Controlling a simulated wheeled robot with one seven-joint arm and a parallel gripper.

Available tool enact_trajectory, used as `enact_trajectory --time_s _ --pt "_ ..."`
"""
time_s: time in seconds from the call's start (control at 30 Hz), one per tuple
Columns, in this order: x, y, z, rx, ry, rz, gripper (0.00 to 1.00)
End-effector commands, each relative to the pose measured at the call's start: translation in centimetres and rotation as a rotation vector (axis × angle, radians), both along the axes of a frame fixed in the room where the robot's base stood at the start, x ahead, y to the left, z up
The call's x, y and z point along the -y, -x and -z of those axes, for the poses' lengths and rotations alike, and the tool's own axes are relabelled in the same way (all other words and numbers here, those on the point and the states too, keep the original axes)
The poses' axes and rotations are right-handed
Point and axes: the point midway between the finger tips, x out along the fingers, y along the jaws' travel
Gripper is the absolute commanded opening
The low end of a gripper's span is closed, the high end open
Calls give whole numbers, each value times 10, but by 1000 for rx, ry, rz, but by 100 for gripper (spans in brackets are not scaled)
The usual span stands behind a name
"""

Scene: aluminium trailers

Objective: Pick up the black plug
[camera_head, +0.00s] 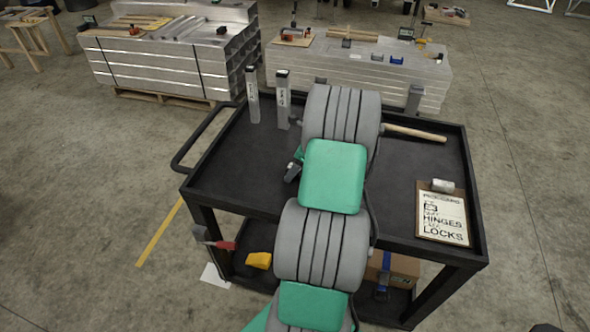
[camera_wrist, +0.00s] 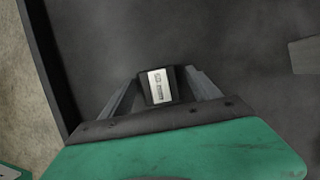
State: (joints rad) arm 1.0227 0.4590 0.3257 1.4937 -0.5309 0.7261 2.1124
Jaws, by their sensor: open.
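In the wrist view the black plug (camera_wrist: 158,87), a dark block with a pale printed label, shows between the two grey fingers of my gripper (camera_wrist: 163,77). The fingers are open, one on each side of it, with a small gap visible at the right. I cannot tell whether the left finger touches it. The plug's lower end is hidden by the gripper body. In the head view my arm covers the middle of the black cart top, and a small dark shape beside the arm is too unclear to name.
The black cart (camera_head: 235,165) has a raised rim. Two grey upright posts (camera_head: 253,95) stand at its back left. A wooden-handled tool (camera_head: 415,133) lies at the back right, and a clipboard (camera_head: 442,213) at the right. Aluminium stacks (camera_head: 160,65) stand behind.

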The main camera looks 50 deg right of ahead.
Motion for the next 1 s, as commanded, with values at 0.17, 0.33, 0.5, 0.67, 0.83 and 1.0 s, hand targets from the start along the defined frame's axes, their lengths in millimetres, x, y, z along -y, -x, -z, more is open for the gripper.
enact_trajectory --time_s 0.17,0.33,0.5,0.67,0.83,1.0 --pt "0 0 1 1 2 1 71" --pt "0 0 1 1 2 0 59" --pt "0 0 1 0 1 -1 46" --pt "0 0 1 0 1 -1 32" --pt "0 0 1 0 1 -1 19" --pt "0 0 1 0 1 -1 5"
